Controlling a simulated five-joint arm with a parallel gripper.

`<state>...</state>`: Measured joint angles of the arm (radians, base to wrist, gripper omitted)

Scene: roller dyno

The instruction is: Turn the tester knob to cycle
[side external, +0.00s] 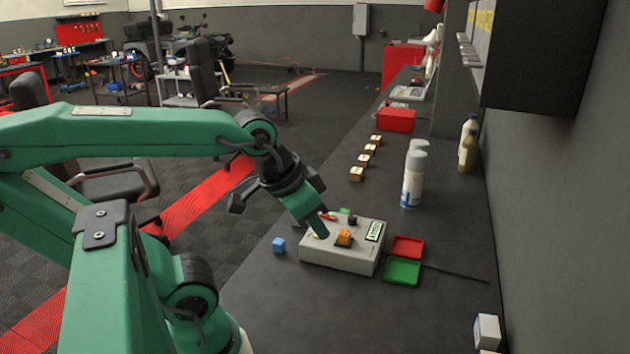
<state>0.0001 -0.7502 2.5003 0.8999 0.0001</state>
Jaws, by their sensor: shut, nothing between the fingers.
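The tester (340,262) is a light grey box on the dark bench, with a small labelled panel (375,231) on its top right. An orange block-like piece (344,238) sits on a dark patch on its top. A small dark round piece (352,219) is at its back edge; I cannot tell for sure which piece is the knob or where it points. My gripper (321,234) is shut and empty, pointing down over the left part of the tester's top, just left of the orange piece. I cannot tell whether it touches the box. It partly hides small red and yellow parts there.
Spray cans (412,180) and a row of small brass-coloured blocks (363,160) stand farther back. The bench front is clear.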

